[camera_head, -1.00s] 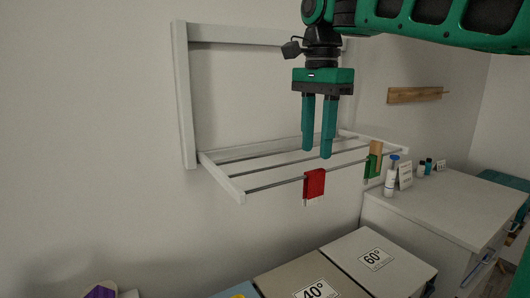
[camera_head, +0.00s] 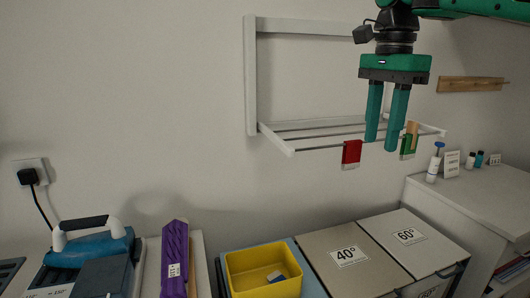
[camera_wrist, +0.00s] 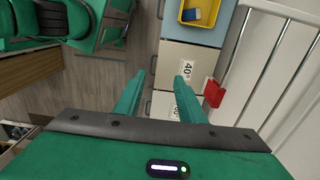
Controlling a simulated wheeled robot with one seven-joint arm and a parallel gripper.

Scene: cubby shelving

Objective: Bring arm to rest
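My gripper (camera_head: 386,118) hangs with its fingers pointing down in front of the wall drying rack (camera_head: 290,142). Its two green fingers are apart with nothing between them. In the wrist view my gripper (camera_wrist: 157,98) also shows a clear gap between its fingers. My green arm runs off the top right of the head view. A red cloth (camera_head: 351,153) hangs on the rack's front bar, left of my fingers. The red cloth also shows in the wrist view (camera_wrist: 214,93). A green cloth (camera_head: 407,146) hangs farther right on the rack.
Below stand bins marked 40° (camera_head: 330,243) and 60° (camera_head: 432,258), and a yellow box (camera_head: 236,283). A white cabinet (camera_head: 480,195) with a bottle (camera_head: 433,167) stands at right.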

